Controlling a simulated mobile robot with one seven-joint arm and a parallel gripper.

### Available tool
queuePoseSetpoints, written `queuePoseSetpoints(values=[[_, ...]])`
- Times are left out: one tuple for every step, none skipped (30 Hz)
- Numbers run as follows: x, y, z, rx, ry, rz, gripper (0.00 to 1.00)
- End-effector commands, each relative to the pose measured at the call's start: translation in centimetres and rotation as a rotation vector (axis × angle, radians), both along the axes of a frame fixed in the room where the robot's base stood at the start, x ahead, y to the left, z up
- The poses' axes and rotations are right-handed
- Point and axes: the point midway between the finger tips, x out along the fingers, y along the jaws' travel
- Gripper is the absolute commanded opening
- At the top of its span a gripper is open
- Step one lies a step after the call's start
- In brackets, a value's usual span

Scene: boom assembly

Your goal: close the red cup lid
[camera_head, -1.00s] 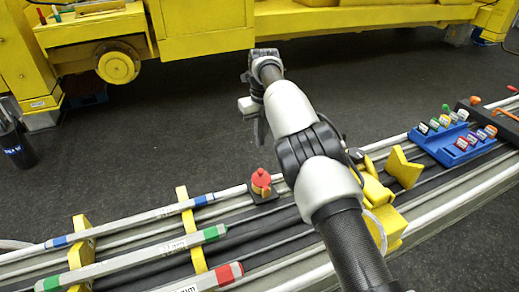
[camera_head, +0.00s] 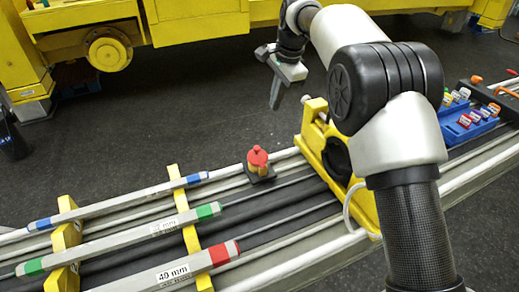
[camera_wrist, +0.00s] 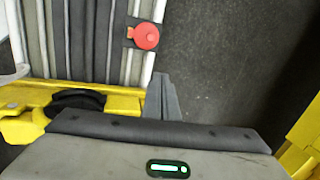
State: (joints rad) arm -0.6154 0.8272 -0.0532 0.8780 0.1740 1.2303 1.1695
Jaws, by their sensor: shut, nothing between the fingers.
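The red cup (camera_head: 257,158) stands upright on a small dark square base on the far rail of the boom. An orange part shows at its front. In the wrist view the round red top (camera_wrist: 146,36) is seen from above, with a bit of orange at its left. The cup is too small for me to tell how its lid sits. My gripper (camera_head: 275,105) hangs pointing down beyond the rails, to the right of and above the cup in the head view. In the wrist view my gripper's fingers (camera_wrist: 162,92) are together and empty, apart from the cup.
Rods with blue, green and red (camera_head: 224,252) ends lie on yellow supports (camera_head: 186,215) left of the cup. A yellow bracket (camera_head: 318,150) stands on the rails to its right. A blue tray (camera_head: 470,123) lies farther right. Dark floor (camera_head: 160,120) is clear beyond the rails.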

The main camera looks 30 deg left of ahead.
Motion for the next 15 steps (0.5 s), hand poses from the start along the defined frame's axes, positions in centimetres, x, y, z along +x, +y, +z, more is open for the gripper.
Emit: queuePoseSetpoints(values=[[-0.6,-0.3,-0.5,-0.003,-0.046,0.149,0.0],[-1.0,-0.4,-0.5,-0.008,-0.078,0.252,0.0],[-1.6,-0.6,-0.5,-0.018,-0.124,0.393,0.0],[-2.1,-0.6,-0.5,-0.027,-0.158,0.496,0.0],[-2.5,-0.7,-0.5,-0.037,-0.193,0.599,0.0],[-3.2,-0.7,-0.5,-0.053,-0.238,0.73,0.0],[-3.7,-0.8,-0.4,-0.066,-0.27,0.825,0.0],[-4.2,-0.8,-0.4,-0.078,-0.302,0.914,0.0],[-4.8,-0.8,-0.4,-0.095,-0.34,1.021,0.0],[-5.2,-0.8,-0.4,-0.109,-0.366,1.094,0.0],[-5.6,-0.8,-0.4,-0.121,-0.388,1.16,0.0],[-6.0,-0.8,-0.4,-0.135,-0.415,1.237,0.0],[-6.3,-0.8,-0.4,-0.146,-0.432,1.284,0.0],[-6.5,-0.8,-0.4,-0.155,-0.445,1.325,0.0],[-6.7,-0.8,-0.3,-0.163,-0.459,1.365,0.0]])
